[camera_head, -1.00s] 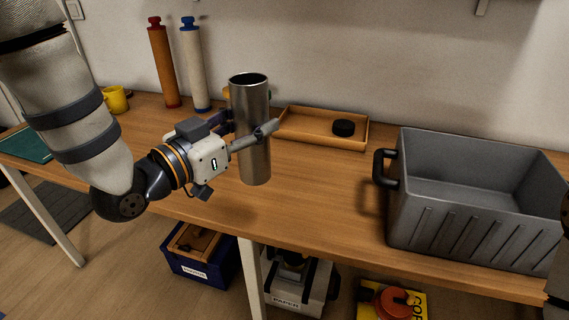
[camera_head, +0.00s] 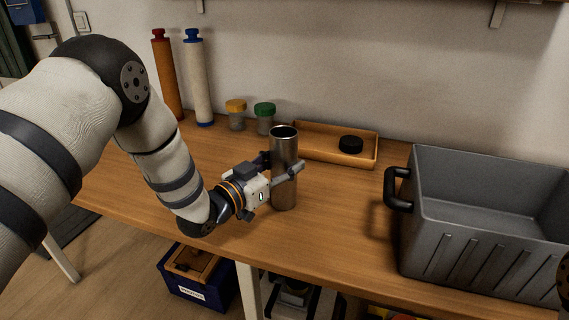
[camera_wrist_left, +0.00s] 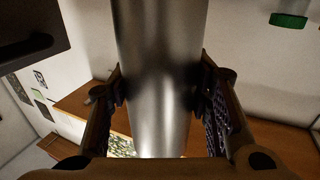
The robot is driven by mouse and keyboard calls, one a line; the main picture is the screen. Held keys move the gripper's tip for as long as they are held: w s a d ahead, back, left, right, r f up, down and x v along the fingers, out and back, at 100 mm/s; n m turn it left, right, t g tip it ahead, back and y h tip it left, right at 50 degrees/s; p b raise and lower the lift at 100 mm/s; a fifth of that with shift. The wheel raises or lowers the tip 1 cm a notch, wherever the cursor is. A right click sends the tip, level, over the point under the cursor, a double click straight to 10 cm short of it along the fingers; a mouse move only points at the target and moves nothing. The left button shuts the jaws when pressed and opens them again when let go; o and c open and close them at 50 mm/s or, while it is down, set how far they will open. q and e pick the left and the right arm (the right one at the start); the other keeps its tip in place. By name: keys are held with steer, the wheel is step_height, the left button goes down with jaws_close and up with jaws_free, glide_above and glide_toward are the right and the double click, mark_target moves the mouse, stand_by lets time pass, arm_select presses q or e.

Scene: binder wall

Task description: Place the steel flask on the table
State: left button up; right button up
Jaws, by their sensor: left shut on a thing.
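The steel flask (camera_head: 284,188) is a tall, open-topped metal cylinder, upright over the table (camera_head: 330,215). My left gripper (camera_head: 287,170) is shut around its middle, with a finger on either side. In the left wrist view the flask (camera_wrist_left: 158,75) fills the middle between the two fingers (camera_wrist_left: 160,100). Its lower end appears at or just above the tabletop; I cannot tell whether it touches. My right gripper is not in view.
A grey crate (camera_head: 480,245) stands on the right of the table. A wooden tray (camera_head: 318,150) with a black lid (camera_head: 350,144) lies behind the flask. A yellow-lidded jar (camera_head: 236,114), a green-lidded jar (camera_head: 265,117) and two rolls (camera_head: 197,85) stand at the back.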

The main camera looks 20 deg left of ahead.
arm_select(q)
steer(key=shift+r, duration=0.2)
steer(key=shift+f, duration=0.2)
steer(key=o, duration=1.4)
steer(key=shift+s, duration=0.1)
steer(key=shift+s+a+r, duration=0.1)
steer(key=shift+s+r, duration=0.05)
steer(key=shift+r, duration=0.15)
steer(key=p+v, duration=0.1)
steer(key=v, duration=1)
steer(key=shift+s+a+f, duration=0.15)
steer(key=shift+s, duration=0.2)
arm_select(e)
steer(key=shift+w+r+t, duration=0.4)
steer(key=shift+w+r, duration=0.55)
